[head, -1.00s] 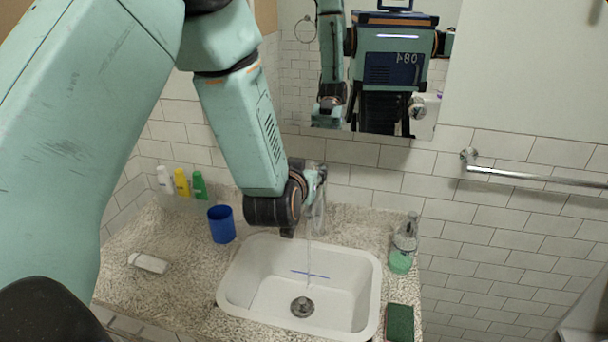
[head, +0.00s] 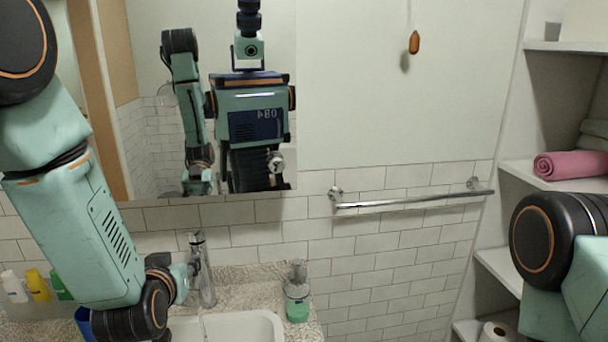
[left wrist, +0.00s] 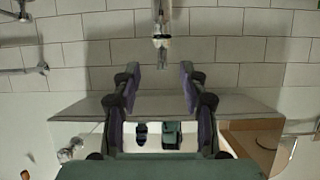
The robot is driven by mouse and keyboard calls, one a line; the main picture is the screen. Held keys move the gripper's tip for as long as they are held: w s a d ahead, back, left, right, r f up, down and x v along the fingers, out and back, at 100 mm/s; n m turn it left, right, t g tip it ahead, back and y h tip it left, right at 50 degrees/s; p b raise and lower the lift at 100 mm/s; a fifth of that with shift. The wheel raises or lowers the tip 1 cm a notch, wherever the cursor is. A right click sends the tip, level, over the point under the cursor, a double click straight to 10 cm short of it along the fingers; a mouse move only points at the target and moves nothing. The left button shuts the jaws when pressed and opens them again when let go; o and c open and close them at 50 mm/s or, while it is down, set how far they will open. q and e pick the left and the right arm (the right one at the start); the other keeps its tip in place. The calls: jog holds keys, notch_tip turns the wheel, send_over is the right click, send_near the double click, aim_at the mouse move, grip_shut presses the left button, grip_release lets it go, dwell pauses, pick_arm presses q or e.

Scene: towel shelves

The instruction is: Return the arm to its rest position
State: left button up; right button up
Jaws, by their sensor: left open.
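My left arm comes in from the left of the head view, with the left gripper (head: 186,278) low beside the chrome faucet (head: 203,270). The left wrist view shows the gripper's two fingers (left wrist: 160,80) spread apart with nothing between them. The faucet (left wrist: 161,25) appears beyond the fingertips, and I cannot tell whether they touch it. My right arm shows only as a dark joint and teal link at the right edge; its gripper is outside the frame.
The white sink (head: 235,326), soap bottle (head: 297,295) and partly hidden blue cup (head: 84,322) are on the counter. A mirror (head: 140,100) and towel bar (head: 410,203) are on the wall. Shelves at right hold a pink rolled towel (head: 570,165) and a paper roll (head: 492,332).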

pick_arm(q)
jog(key=s+d+f+g, duration=0.1)
jog(key=s+f+g, duration=0.1)
jog(key=s+f, duration=0.3)
jog(key=s+d+f+m+g+h, duration=0.1)
jog(key=s+f+g, duration=0.1)
jog(key=s+f, duration=0.4)
jog(key=s+d+f+g+h, duration=0.1)
jog(key=s+f+g, duration=0.1)
jog(key=s+f, duration=0.3)
jog(key=shift+s+d+f+g, duration=0.15)
jog(key=shift+s+f+g, duration=0.05)
jog(key=shift+f, duration=0.65)
jog(key=shift+s+d+f+g, duration=0.15)
jog(key=shift+f+g, duration=0.05)
jog(key=shift+f, duration=0.65)
jog(key=s+d+f+m+g+h, duration=0.1)
jog(key=s+f+g, duration=0.25)
jog(key=s, duration=0.65)
jog(key=s+d+f+g, duration=0.1)
jog(key=s+f+g, duration=0.25)
jog(key=s, duration=0.55)
notch_tip(320, 180, down, 17)
jog(key=t+b, duration=0.1)
jog(key=b, duration=1.6)
jog(key=shift+s+d+f, duration=0.15)
